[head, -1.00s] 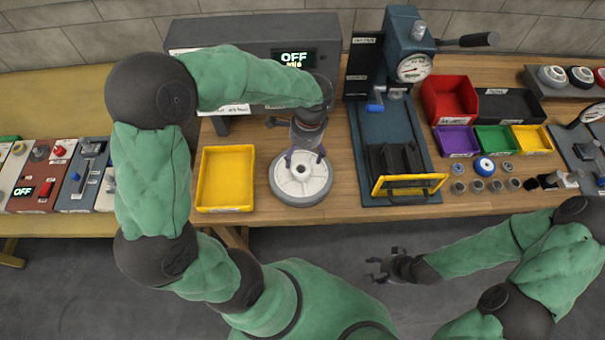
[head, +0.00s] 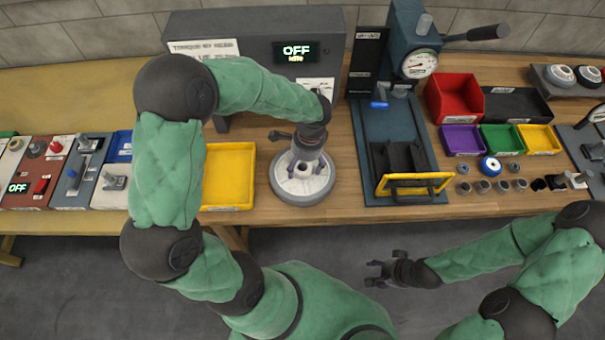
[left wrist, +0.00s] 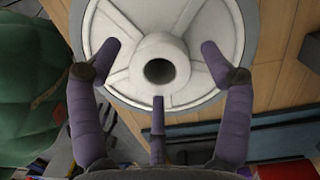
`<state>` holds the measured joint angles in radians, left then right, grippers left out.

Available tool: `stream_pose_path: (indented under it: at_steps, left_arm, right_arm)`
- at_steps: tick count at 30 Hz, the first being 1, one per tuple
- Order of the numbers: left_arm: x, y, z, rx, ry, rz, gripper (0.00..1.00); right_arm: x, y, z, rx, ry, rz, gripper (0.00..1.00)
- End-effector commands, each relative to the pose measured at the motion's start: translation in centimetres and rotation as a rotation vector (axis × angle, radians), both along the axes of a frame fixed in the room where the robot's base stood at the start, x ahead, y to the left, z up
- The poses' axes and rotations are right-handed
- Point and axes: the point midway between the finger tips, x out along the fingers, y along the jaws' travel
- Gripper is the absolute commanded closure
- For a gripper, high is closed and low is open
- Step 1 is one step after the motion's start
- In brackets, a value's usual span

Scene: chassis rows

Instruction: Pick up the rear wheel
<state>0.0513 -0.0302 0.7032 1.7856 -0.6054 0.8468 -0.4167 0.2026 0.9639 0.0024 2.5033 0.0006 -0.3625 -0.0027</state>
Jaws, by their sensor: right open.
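The rear wheel, a large white spoked wheel (head: 303,196) with a grey rim, lies flat on the wooden bench between the yellow tray and the press. My left gripper (head: 304,168) points down over it. In the left wrist view the wheel (left wrist: 172,46) fills the upper middle, with its raised hub and dark hole facing the camera. The fingers of my left gripper (left wrist: 160,70) are spread wide on both sides of the hub; I cannot tell whether they touch it. My right gripper (head: 386,272) is open and empty in front of the bench, over the floor.
A yellow tray (head: 229,205) is left of the wheel, partly behind my left arm. A grey console (head: 240,52) reading OFF stands behind. The blue-grey press (head: 378,183) with a yellow-barred fixture is to the right. Small bins and round parts lie farther right.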

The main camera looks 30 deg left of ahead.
Motion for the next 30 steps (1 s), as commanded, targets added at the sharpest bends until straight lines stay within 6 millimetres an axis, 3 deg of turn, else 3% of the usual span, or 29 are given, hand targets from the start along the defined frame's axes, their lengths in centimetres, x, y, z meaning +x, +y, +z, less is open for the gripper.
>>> stream_pose_path:
  at_steps: [1, 7, 19, 24, 30]
  left_arm:
    - [0.0, 0.0, 0.0, 0.0, 0.0, 0.0, 0.44]
    - [0.0, 0.0, 0.0, 0.001, 0.001, 0.0, 1.0]
    - [0.1, 0.1, 1.0, 0.001, -0.003, 0.001, 1.0]
    - [0.2, 0.1, 3.5, 0.002, -0.007, 0.002, 1.0]
    - [-2.0, -1.5, 6.8, 0.002, -0.006, -0.003, 1.0]
  right_arm:
    - [0.0, 0.0, 0.0, 0.0, 0.0, 0.0, 0.44]
    - [0.0, 0.0, 0.0, 0.0, 0.0, 0.0, 0.44]
    - [0.0, 0.0, 0.3, 0.0, 0.0, 0.0, 0.44]
    - [0.0, 0.0, 1.1, 0.0, 0.0, 0.0, 0.44]
    - [0.0, 0.0, 2.4, 0.0, 0.0, 0.0, 0.44]
